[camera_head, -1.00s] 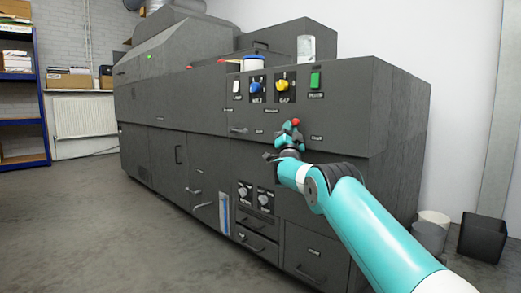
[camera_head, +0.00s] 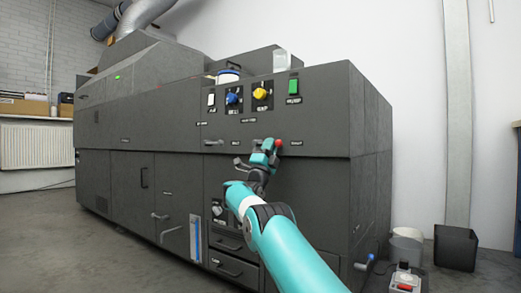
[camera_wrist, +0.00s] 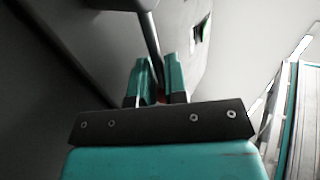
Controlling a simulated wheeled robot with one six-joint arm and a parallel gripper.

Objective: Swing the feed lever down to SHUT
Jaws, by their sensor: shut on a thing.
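The feed lever shows as a red knob (camera_head: 279,143) on the front of the dark grey machine (camera_head: 130,170), below the switch row. My gripper (camera_head: 267,150) is at this knob, with its teal fingers around the lever end. In the wrist view, a dark lever rod (camera_wrist: 149,35) runs down between my two fingers (camera_wrist: 160,85), and a little red shows between them. The gripper is shut on the lever. Small labels sit on both sides of the knob, too blurred to read. My gripper hides the lever's pivot.
Above are a white switch (camera_head: 211,100), a blue knob (camera_head: 231,98), a yellow knob (camera_head: 260,93) and a green button (camera_head: 293,87). Drawers (camera_head: 229,266) are below. Bins (camera_head: 455,248) stand at right. Floor at left is clear.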

